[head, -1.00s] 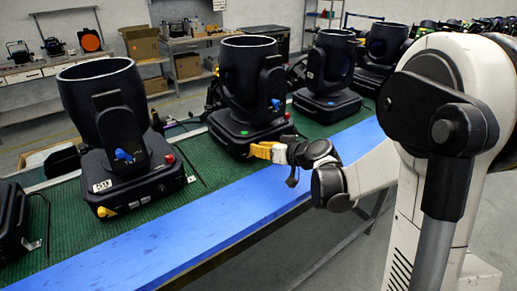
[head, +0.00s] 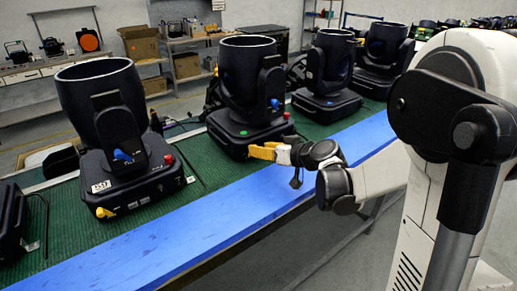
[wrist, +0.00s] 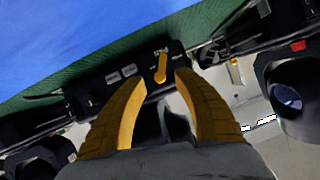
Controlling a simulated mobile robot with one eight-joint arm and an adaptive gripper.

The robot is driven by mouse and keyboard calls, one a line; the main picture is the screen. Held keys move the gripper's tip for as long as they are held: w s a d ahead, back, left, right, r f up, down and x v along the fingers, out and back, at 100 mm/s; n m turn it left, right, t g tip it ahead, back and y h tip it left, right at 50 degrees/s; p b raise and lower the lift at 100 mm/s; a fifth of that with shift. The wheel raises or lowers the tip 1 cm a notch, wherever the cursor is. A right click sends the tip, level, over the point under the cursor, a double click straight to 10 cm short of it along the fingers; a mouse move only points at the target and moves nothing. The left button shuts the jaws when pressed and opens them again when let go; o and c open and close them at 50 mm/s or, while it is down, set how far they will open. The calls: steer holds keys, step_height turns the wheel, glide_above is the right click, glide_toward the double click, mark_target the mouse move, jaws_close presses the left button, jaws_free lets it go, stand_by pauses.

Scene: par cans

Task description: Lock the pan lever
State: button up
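A yellow lever (wrist: 161,68) stands out from the dark front of a moving-head light's base in the wrist view. My gripper (wrist: 159,83) has its two yellow fingers spread apart, with the lever between and just beyond the fingertips. No contact with the lever shows. In the head view my gripper (head: 262,152) is at the front lower corner of the second light's base (head: 245,133), and its fingers hide the lever there. The light has a blue lever (head: 275,103) on its yoke. A nearer light has a similar yellow lever (head: 104,212) at its base.
Several black lights stand in a row on a green-topped bench (head: 90,235) with a blue front strip (head: 190,222). The nearer light (head: 128,170) stands to the left of my gripper. The strip and the floor in front are clear. Shelves with boxes (head: 142,42) stand behind.

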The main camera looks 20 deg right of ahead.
steer(key=v, duration=1)
steer(key=shift+s, duration=0.15)
steer(key=shift+r, duration=0.1)
steer(key=s+a+f+g+h, duration=0.2)
steer(key=s+a+g, duration=0.2)
steer(key=s+a, duration=0.6)
steer(key=s+d+f+m+g+h, duration=0.1)
steer(key=s+d+h, duration=0.1)
steer(key=s, duration=0.8)
steer(key=shift+s+f+m+h, duration=0.2)
steer(key=shift+m+h, duration=0.2)
steer(key=shift+h, duration=0.3)
